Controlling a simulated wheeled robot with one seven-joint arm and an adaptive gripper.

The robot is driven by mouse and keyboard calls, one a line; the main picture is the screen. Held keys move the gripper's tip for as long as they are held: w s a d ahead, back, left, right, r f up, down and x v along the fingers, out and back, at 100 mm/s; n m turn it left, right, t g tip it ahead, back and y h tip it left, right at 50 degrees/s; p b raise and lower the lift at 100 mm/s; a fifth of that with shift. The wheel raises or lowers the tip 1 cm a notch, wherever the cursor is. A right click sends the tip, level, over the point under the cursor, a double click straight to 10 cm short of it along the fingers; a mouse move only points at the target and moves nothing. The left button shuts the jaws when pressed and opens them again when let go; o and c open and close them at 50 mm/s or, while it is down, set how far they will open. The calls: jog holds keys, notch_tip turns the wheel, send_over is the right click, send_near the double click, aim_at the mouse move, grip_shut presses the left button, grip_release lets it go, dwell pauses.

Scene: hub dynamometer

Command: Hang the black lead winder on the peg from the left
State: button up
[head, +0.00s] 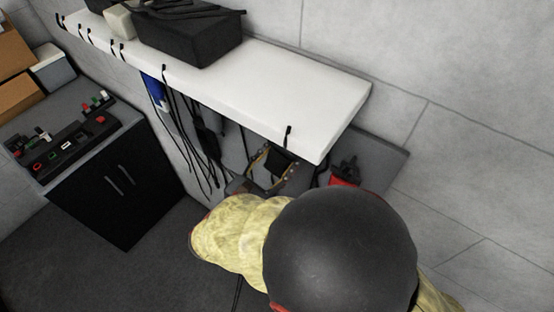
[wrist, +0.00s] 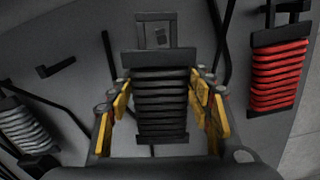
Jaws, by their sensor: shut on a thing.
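The black lead winder (wrist: 161,100) is upright in the middle of the wrist view, with dark lead wound in rows and an open frame at its top. My gripper (wrist: 160,84) is shut on it, its yellow-edged fingers on both sides. A small dark block shows inside the top frame; I cannot tell whether it is a peg through the frame. In the head view the black lead winder (head: 281,163) is partly visible between the fingers of my gripper (head: 272,168), under the shelf's right part. My own arm hides the area below.
A red winder (wrist: 279,75) hangs close on the right and a grey winder (wrist: 25,128) on the left. A bare black peg (wrist: 56,67) sticks out between. The white shelf (head: 300,95) overhangs the gripper; dark leads (head: 185,130) hang to its left.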

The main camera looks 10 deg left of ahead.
jog(key=shift+x, duration=1)
jog(key=shift+w+d+f+b, duration=0.2)
jog(key=shift+w+f+b, duration=0.1)
jog(key=shift+w+f, duration=0.2)
jog(key=o, duration=1.4)
jog(key=v, duration=1.2)
